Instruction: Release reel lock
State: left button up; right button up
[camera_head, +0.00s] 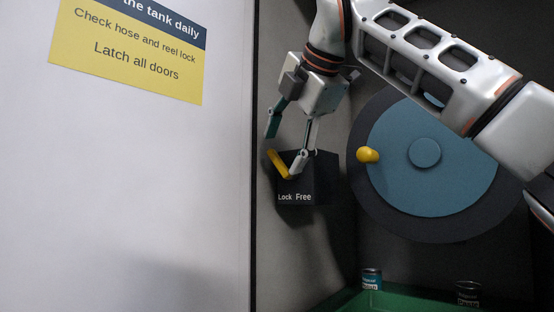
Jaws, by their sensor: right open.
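The reel lock is a dark box (322,185) on the grey wall, marked "Lock" on the left and "Free" on the right. Its yellow lever (277,162) slants up to the left, toward the "Lock" side. My right gripper (285,147) comes down from above with its fingers apart. One finger is above and left of the lever; the other overlaps the lever's lower right end. I cannot tell whether it touches. The blue reel (430,185) with a dark rim and yellow knob (368,155) is to the right, partly behind my right arm. My left gripper is out of view.
A white panel (130,200) with a yellow notice (135,55) fills the left side. A green tray (400,300) at the bottom right has one can (371,279) and another can (467,294) at it. The wall below the lock box is clear.

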aim_at(278, 161)
jog(key=x, duration=0.3)
jog(key=shift+w+a+f, duration=0.15)
jog(key=shift+w+f, duration=0.05)
jog(key=shift+w, duration=0.1)
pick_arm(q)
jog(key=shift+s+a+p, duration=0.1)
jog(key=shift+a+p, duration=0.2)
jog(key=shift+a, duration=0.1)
pick_arm(e)
jog(key=shift+w+a+f, duration=0.1)
jog(key=shift+w+f, duration=0.15)
jog(key=c, duration=1.4)
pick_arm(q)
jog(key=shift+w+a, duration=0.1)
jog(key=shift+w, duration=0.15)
pick_arm(e)
jog(key=shift+o, duration=0.2)
